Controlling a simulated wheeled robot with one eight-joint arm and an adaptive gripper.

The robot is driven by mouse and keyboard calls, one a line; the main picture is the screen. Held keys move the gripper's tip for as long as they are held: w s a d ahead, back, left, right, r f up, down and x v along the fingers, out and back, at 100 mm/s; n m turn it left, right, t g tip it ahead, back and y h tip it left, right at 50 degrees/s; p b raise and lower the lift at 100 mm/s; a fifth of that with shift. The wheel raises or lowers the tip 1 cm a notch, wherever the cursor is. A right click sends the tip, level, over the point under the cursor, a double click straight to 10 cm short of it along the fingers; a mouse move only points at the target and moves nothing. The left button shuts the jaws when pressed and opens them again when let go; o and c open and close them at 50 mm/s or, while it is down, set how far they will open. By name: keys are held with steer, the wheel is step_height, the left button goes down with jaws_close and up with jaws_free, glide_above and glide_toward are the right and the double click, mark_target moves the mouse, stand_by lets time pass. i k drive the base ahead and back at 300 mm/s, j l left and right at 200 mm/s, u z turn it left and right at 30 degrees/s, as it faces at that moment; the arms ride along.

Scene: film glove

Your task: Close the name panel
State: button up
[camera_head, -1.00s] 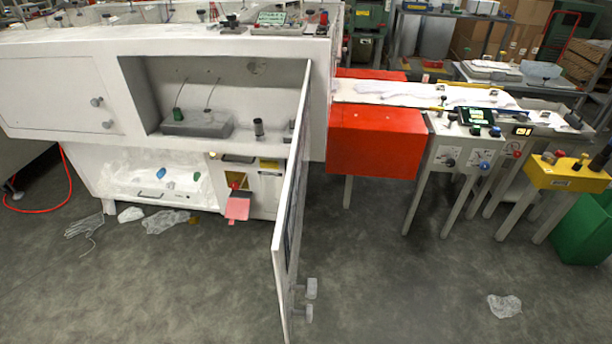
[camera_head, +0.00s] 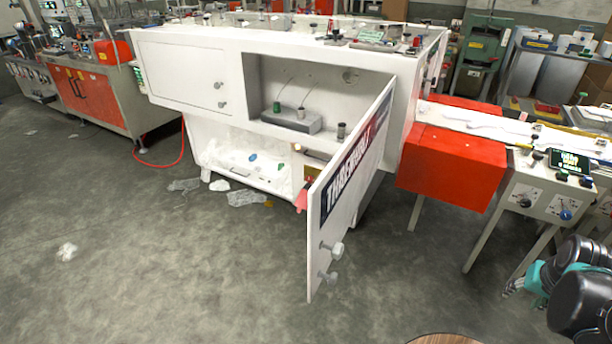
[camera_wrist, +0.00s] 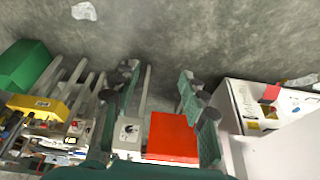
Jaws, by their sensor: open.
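The name panel (camera_head: 345,195) is a white hinged door with large white lettering on a dark band. It stands swung wide open from the white machine (camera_head: 190,75), jutting toward me. Two pale knobs (camera_head: 332,262) sit near its free lower edge. The recess behind it (camera_head: 300,95) is exposed. My gripper (camera_wrist: 158,75) shows in the wrist view with its two teal, dark-tipped fingers spread apart and nothing between them. In the head view my teal and black arm is at the lower right, well right of the panel and not touching it.
A red box (camera_head: 452,165) and a legged control stand (camera_head: 545,195) are between the panel and my arm's side. A second, closed white door (camera_head: 182,72) is on the machine's left. Plastic scraps (camera_head: 245,198) lie on the floor. Open grey floor lies left of the panel.

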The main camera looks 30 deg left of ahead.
mark_target(334, 200)
steer(key=u, duration=1.15)
